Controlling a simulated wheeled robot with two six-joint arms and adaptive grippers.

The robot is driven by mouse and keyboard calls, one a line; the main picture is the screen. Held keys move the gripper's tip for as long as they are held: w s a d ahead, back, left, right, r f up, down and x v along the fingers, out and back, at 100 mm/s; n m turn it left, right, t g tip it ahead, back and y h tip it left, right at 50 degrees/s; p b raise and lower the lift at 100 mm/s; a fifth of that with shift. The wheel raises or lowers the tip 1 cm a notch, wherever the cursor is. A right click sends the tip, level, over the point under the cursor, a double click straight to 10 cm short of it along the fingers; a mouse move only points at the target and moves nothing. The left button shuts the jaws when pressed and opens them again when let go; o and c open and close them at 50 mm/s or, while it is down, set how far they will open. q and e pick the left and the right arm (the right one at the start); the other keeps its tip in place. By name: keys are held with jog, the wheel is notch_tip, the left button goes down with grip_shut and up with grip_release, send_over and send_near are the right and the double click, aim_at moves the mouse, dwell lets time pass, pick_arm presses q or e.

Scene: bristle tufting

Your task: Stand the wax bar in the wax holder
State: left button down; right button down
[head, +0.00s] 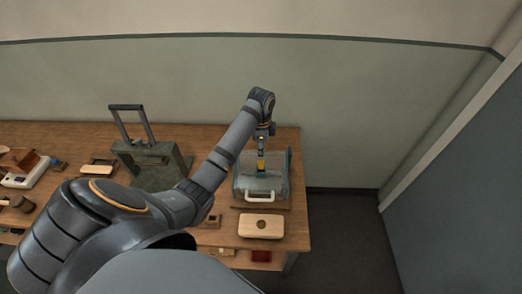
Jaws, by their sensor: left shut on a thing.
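My left gripper (261,172) points down over a grey-blue device (253,184) with a white handle (260,197), near the right end of the table. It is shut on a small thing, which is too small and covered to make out. Whether that thing touches the device, I cannot tell. I cannot pick out the wax bar or the wax holder for sure. A small red block (261,256) and a small wooden piece with a pale part (222,252) lie at the table's front edge. My right gripper is not in view.
A pale wooden block (261,226) with a dark round spot lies in front of the device. A green machine (152,166) with an upright grey frame stands left of it. A pale-and-red apparatus (27,170) is at far left. The table (225,143) ends right of the device.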

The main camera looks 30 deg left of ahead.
pick_arm(q)
jog(key=shift+f+b, duration=0.6)
jog(key=shift+f, duration=1.6)
jog(key=shift+f, duration=0.3)
jog(key=c, duration=0.8)
grip_release()
jog(key=shift+r, duration=0.1)
jog(key=shift+r+p, duration=0.75)
jog(key=shift+r, duration=2.7)
